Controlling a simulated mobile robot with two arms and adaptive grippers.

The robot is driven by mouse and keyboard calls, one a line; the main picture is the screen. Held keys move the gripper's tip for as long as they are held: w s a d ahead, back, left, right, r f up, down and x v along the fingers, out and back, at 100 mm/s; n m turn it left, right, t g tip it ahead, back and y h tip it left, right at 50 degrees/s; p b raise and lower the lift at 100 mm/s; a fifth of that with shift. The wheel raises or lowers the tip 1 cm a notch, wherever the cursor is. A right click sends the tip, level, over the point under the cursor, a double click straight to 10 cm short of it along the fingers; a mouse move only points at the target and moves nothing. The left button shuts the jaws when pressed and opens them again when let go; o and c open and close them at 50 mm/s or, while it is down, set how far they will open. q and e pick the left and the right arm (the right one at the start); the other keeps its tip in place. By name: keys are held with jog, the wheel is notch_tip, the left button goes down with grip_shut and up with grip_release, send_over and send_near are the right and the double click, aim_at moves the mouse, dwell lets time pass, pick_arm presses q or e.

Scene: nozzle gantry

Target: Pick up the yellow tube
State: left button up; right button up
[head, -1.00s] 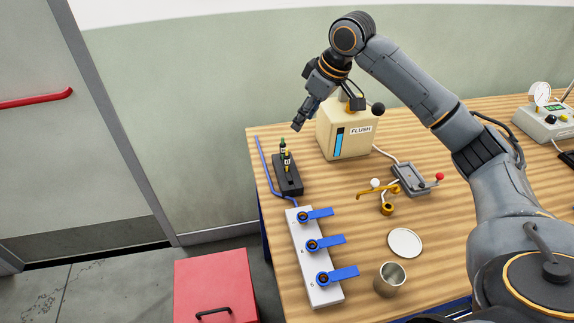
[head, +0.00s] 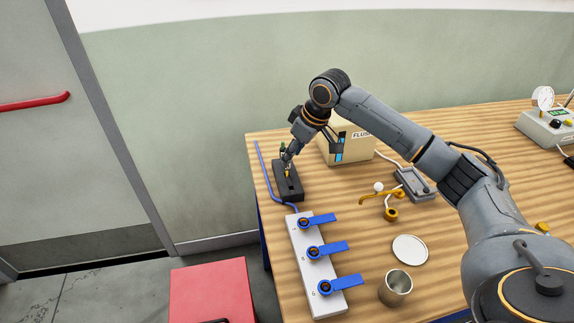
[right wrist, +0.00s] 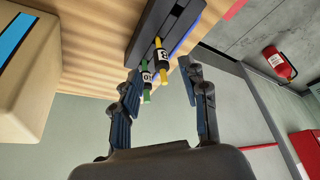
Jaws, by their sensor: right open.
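In the head view a little of the tube (head: 288,173) shows above the rack (head: 293,190). A second tube with a green end (right wrist: 146,90) stands close beside it. My right gripper (right wrist: 162,72) is open, with one finger on each side of the tubes. In the head view this gripper (head: 289,156) is over the rack and partly hides the tubes. I cannot tell whether a finger touches them. My left gripper is not in view.
The beige FLUSH box (head: 338,155) stands close to my right arm. A white valve strip (head: 318,280) with blue levers lies in front of the rack. A metal cup (head: 395,288), a white disc (head: 410,249) and a brass lever (head: 380,198) are on the wooden table.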

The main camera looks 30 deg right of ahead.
aim_at(287, 169)
jog(key=p+x, duration=0.1)
jog(key=x, duration=0.4)
jog(key=shift+s+f, duration=0.1)
jog(key=shift+s, duration=0.1)
jog(key=c, duration=0.9)
